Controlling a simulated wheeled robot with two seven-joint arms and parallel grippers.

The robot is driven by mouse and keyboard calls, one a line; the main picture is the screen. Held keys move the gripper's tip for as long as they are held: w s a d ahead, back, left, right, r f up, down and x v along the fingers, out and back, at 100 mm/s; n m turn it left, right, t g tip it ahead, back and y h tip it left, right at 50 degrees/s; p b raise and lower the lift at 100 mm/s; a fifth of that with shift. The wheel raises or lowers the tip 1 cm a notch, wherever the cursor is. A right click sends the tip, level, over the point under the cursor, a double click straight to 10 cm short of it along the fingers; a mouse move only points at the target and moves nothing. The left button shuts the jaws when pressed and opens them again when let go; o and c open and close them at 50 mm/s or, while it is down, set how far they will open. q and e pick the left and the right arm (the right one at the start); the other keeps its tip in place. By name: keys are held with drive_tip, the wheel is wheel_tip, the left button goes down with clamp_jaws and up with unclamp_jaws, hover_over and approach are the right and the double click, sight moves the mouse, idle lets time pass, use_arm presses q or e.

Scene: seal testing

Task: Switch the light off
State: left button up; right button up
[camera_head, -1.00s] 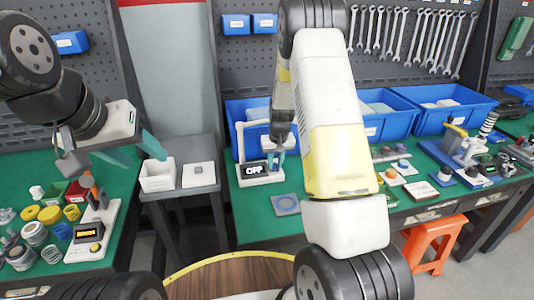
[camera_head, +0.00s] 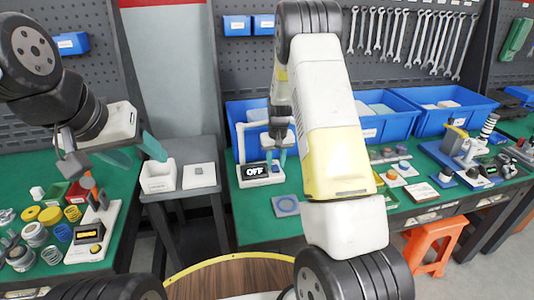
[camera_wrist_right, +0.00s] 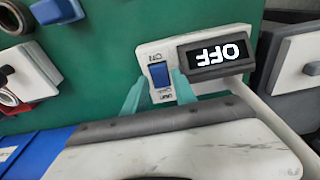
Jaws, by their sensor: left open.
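A small white device with a dark display reading OFF (camera_head: 255,172) stands at the front left of the right-hand green bench. In the right wrist view the display (camera_wrist_right: 217,53) appears upside down, with a blue rocker switch (camera_wrist_right: 160,76) beside it on a white panel. My right gripper (camera_head: 281,160) is at the device; in the wrist view its teal fingertips (camera_wrist_right: 156,92) are apart, close around the switch area. Contact cannot be told. My left gripper (camera_head: 141,156) is open and empty above the left bench's edge.
A grey stand (camera_head: 180,196) with a small white box (camera_head: 158,180) and a white switch plate (camera_head: 199,176) is between the benches. Blue bins (camera_head: 440,118) line the right bench's back. A blue-grey square pad (camera_head: 287,206) lies in front of the device.

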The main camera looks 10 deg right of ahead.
wheel_tip(320, 180, up, 7)
drive_tip(key=s, duration=0.1)
drive_tip(key=shift+r, duration=0.15)
wheel_tip(320, 180, up, 10)
drive_tip(key=t+y, duration=0.1)
hover_over(276, 170)
drive_tip(key=s+a, duration=0.1)
drive_tip(key=s, duration=0.4)
drive_tip(key=s+a+r+t, duration=0.1)
drive_tip(key=s+r, duration=0.7)
drive_tip(key=s, duration=0.1)
drive_tip(key=s+a+r+t, duration=0.1)
drive_tip(key=s+r, duration=0.1)
drive_tip(key=s, duration=0.7)
drive_tip(key=s+a+r+t+y, duration=0.1)
drive_tip(key=s+r, duration=0.1)
drive_tip(key=s, duration=0.6)
drive_tip(key=shift+s+a+r+t, duration=0.2)
drive_tip(key=shift+s+r+t, duration=0.1)
drive_tip(key=shift+s+r, duration=0.05)
